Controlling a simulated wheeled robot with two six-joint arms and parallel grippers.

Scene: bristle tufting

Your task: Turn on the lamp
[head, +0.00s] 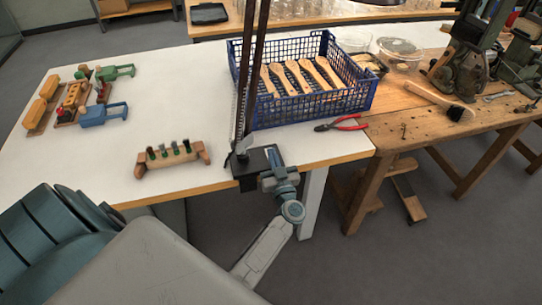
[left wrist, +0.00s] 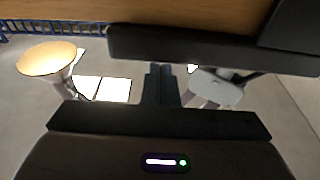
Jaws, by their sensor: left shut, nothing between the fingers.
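The lamp's dark post (head: 247,80) rises from a black base (head: 246,168) at the front edge of the white table. Its upper end is out of the head view. My left gripper (head: 273,164) is at the right side of this base, shut and empty. In the left wrist view the shut fingers (left wrist: 162,84) point at a dark bar (left wrist: 185,45), probably the lamp base, seen from below; I cannot tell whether they touch. A cone-shaped shade (left wrist: 46,60) with a pale, warm inside shows at left there. No switch is clearly visible. My right gripper is not in view.
A blue crate (head: 300,110) with wooden handles stands right behind the base. A wooden block with pegs (head: 172,158) lies to the left. Red-handled pliers (head: 342,124) lie to the right. A wooden workbench (head: 425,130) adjoins the table.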

